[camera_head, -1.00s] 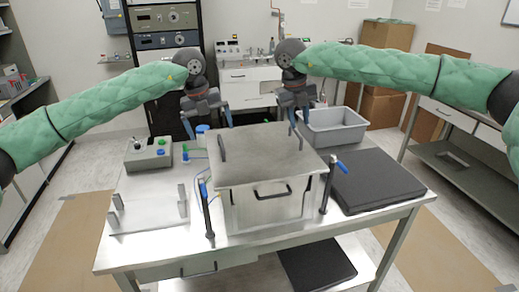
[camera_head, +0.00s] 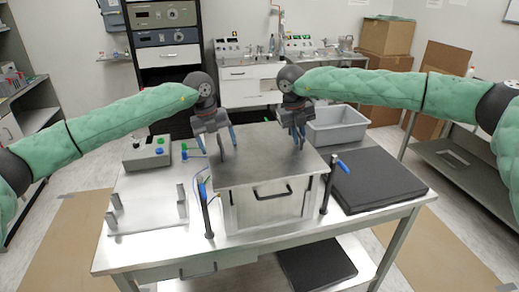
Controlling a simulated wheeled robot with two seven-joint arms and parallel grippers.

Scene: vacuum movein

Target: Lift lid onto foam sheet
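The steel lid (camera_head: 262,163) rests on the square metal vacuum chamber (camera_head: 268,208) in the middle of the table. It has a dark handle near its left side and one near its right side. My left gripper (camera_head: 219,148) is open, fingers pointing down at the left handle. My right gripper (camera_head: 297,140) looks open, pointing down at the right handle. Whether the fingers touch the handles is hard to tell. The dark foam sheet (camera_head: 375,182) lies flat on the table right of the chamber, with nothing on it.
A grey bin (camera_head: 336,128) stands behind the foam sheet. Black clamp posts with blue levers stand at the chamber's front left (camera_head: 207,212) and front right (camera_head: 328,188). A control box (camera_head: 147,152) and a plate with upright pegs (camera_head: 148,212) are at the left.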

